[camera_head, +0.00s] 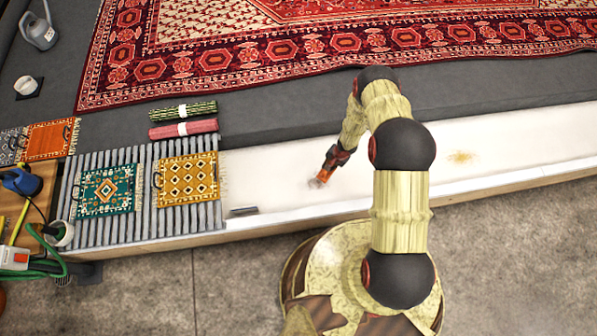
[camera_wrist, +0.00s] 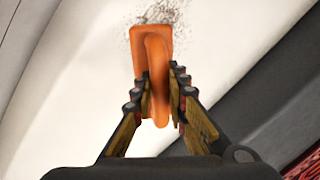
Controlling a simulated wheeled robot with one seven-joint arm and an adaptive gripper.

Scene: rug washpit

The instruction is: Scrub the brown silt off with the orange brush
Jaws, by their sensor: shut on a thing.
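My gripper (camera_head: 340,154) is shut on the orange brush (camera_wrist: 153,55), with its fingers on both sides of the raised handle in the wrist view. In the head view the brush (camera_head: 328,168) is tilted, low over the white ledge or at its surface; I cannot tell whether it touches. A dark grey speckled patch (camera_wrist: 165,16) shows at the brush's far end in the wrist view. A yellow-brown patch (camera_head: 460,156), which looks like the silt, lies on the white ledge to the right of my arm, apart from the brush.
The white ledge (camera_head: 265,172) is mostly clear. A small grey bar (camera_head: 244,211) lies near its front edge. Small mats (camera_head: 107,193) lie on a ribbed grey board at the left, with rolled rugs (camera_head: 183,129) behind. A large red rug (camera_head: 220,58) covers the back.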

